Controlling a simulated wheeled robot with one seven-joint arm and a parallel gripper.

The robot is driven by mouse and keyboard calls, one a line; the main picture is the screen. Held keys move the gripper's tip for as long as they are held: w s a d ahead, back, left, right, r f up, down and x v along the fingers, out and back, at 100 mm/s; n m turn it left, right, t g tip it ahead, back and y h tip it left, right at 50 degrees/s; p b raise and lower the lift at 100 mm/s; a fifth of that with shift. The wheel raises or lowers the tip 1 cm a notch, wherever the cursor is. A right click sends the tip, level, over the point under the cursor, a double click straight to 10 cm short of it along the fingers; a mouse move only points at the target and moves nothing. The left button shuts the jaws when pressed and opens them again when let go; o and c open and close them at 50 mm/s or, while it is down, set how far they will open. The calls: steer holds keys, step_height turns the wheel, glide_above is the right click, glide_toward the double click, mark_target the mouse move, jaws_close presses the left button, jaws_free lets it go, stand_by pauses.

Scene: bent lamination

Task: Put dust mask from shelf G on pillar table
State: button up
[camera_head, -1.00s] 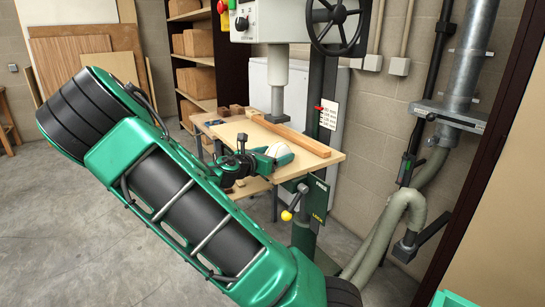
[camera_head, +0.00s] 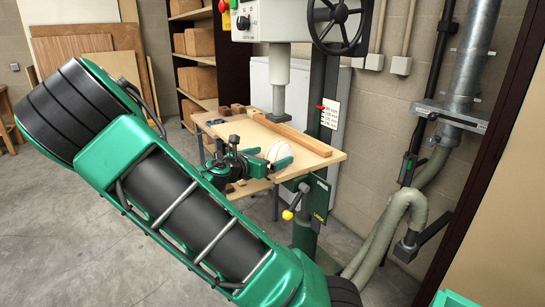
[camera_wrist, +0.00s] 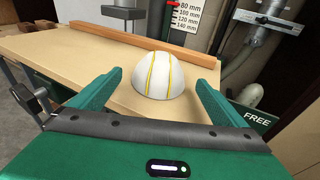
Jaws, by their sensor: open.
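The dust mask (camera_wrist: 158,76) is a white dome with yellow bands. It rests on the wooden top of the pillar table (camera_wrist: 62,60), dome side up. In the head view the mask (camera_head: 276,151) sits near the table's front, below the drill spindle. My gripper (camera_wrist: 159,80) is open, with one green finger on each side of the mask. In the wrist view a gap shows between each finger and the mask. The gripper (camera_head: 270,157) also shows low over the table in the head view. The mask's far side is hidden.
A wooden fence bar (camera_head: 295,134) lies along the back of the table. The drill spindle (camera_head: 279,100) hangs above it. Small dark wood blocks (camera_head: 232,110) lie at the table's far left. A hose (camera_head: 392,225) and duct stand at the right.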

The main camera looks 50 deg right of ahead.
steer(key=v, duration=0.8)
steer(key=shift+f, duration=0.1)
stand_by(0.3)
